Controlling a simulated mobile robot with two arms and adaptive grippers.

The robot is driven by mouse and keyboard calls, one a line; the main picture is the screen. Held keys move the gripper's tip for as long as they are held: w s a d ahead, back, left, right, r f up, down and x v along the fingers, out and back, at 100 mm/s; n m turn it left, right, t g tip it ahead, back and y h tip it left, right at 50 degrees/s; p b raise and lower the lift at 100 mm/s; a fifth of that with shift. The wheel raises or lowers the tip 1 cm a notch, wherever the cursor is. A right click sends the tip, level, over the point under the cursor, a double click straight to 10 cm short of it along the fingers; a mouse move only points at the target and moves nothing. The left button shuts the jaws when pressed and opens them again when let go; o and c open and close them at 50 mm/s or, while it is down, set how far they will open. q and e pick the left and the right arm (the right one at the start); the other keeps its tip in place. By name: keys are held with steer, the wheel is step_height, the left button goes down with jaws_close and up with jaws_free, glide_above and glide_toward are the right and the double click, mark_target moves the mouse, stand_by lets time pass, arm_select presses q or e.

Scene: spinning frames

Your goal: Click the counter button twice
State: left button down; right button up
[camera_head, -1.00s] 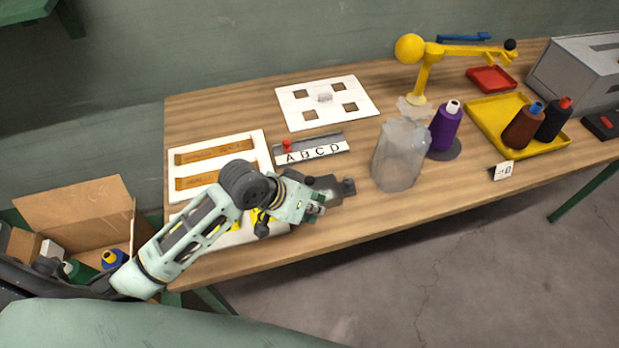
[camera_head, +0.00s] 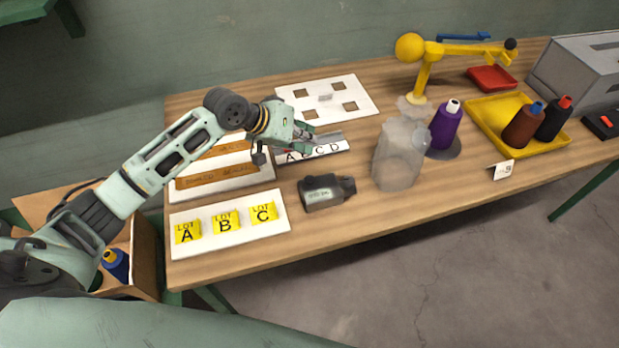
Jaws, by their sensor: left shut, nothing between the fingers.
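The counter (camera_head: 322,193) is a dark grey device with a small pale display, lying on the table right of the LOT card. A darker knob-like end, perhaps its button (camera_head: 347,186), points right; I cannot read the display. My left gripper (camera_head: 305,138) is shut and empty, above and behind the counter and apart from it. It is over the left end of the grey slider strip marked A B C D (camera_head: 330,149), and hides the red knob there. My right gripper is not in view.
A white card with yellow LOT A, B, C tags (camera_head: 275,228) lies left of the counter. Behind is a white board with square holes (camera_head: 345,88).

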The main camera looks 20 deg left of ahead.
arm_select(q)
steer(key=shift+f, duration=0.1)
steer(key=b, duration=0.8)
glide_above(309, 181)
steer(key=w+a, duration=0.1)
steer(key=w, duration=0.2)
steer(key=f, duration=0.7)
steer(key=shift+s+a, duration=0.1)
steer(key=shift+s, duration=0.15)
steer(key=shift+f, duration=0.8)
steer(key=shift+f, duration=0.2)
steer(key=shift+f, duration=0.25)
